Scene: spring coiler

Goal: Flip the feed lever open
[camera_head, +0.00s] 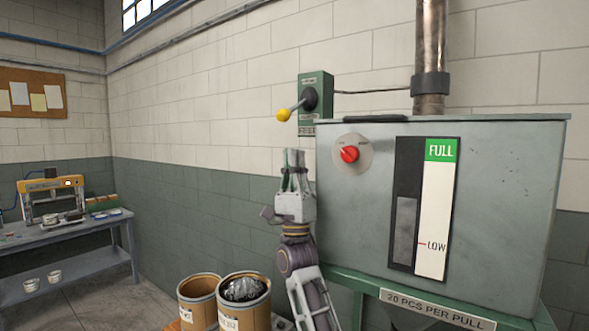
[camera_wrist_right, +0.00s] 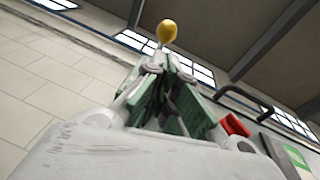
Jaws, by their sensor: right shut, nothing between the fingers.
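The feed lever has a yellow ball knob (camera_head: 284,114) on a thin rod, which angles down to the left from a dark hub on a green wall box (camera_head: 317,92). My right gripper (camera_head: 293,154) points up below the lever, with its fingers shut and empty. A gap shows between the fingertips and the knob in the head view. In the right wrist view the yellow knob (camera_wrist_right: 166,31) appears just above the tips of the shut fingers (camera_wrist_right: 165,58). Most of the lever rod is hidden there. My left gripper is not in view.
A large grey hopper (camera_head: 500,190) with a red knob (camera_head: 349,154) and a FULL/LOW gauge (camera_head: 436,205) stands right of my arm. Two drums (camera_head: 200,302) stand below. A workbench (camera_head: 95,255) is at the far left. The wall left of the lever is clear.

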